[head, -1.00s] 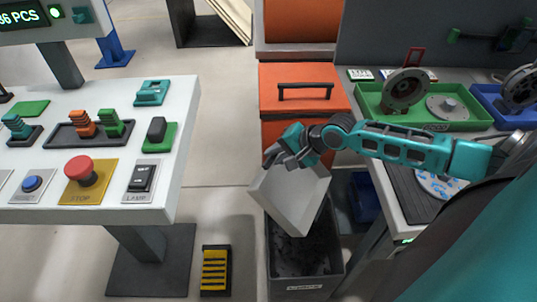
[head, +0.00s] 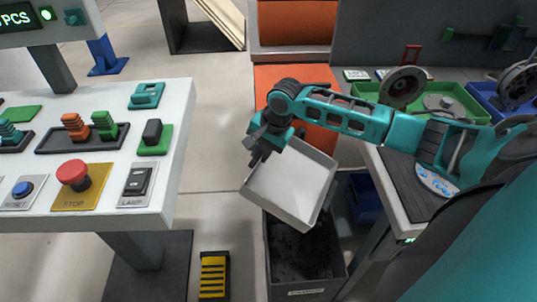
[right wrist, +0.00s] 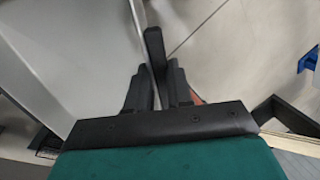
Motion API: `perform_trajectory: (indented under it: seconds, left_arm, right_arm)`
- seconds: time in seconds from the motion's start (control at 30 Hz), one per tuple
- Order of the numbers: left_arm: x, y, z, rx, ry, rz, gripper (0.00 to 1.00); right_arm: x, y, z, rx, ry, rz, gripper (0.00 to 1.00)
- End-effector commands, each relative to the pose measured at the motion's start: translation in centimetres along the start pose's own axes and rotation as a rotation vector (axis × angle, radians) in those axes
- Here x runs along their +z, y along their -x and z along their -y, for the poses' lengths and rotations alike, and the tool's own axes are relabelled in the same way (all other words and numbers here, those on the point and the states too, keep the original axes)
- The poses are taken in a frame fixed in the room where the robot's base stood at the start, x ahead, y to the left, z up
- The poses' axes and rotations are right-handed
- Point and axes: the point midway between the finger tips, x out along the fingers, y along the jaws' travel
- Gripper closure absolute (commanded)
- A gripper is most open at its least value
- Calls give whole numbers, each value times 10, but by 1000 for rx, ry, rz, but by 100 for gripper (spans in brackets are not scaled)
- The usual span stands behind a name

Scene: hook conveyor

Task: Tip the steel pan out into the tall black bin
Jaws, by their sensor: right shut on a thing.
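The steel pan (head: 288,186) is a shallow, pale grey square tray with a low rim. It is steeply tilted in the air above the tall black bin (head: 306,287), with its inner face towards the head camera. That face looks empty. My right gripper (head: 260,148) is shut on the pan at its upper left edge. The right gripper's dark fingers (right wrist: 157,88) also show in the right wrist view, with a dark bar between them. The pan hides part of the bin's opening; dark contents in it are hard to make out. My left gripper is not in view.
A white control console (head: 160,185) with a red stop button (head: 73,172) stands at the left. An orange cabinet (head: 300,80) is behind the bin. A workbench with a green tray (head: 450,115) is at the right.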

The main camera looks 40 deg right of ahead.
Motion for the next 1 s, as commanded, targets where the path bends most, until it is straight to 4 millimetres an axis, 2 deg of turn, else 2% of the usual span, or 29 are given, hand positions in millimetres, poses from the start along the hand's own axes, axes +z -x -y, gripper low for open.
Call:
perform_trajectory:
  seconds: [0.03, 0.3, 0.6, 1.0]
  left_arm:
    - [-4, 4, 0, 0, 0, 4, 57]
    - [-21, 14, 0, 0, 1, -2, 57]
    - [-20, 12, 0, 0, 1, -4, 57]
    - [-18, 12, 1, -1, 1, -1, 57]
  right_arm:
    - [0, 3, 7, 29, -2, 0, 100]
    - [0, -11, 15, 212, -1, 1, 100]
    - [0, -21, 17, 306, 0, 0, 100]
    - [0, -21, 17, 313, 0, 0, 100]
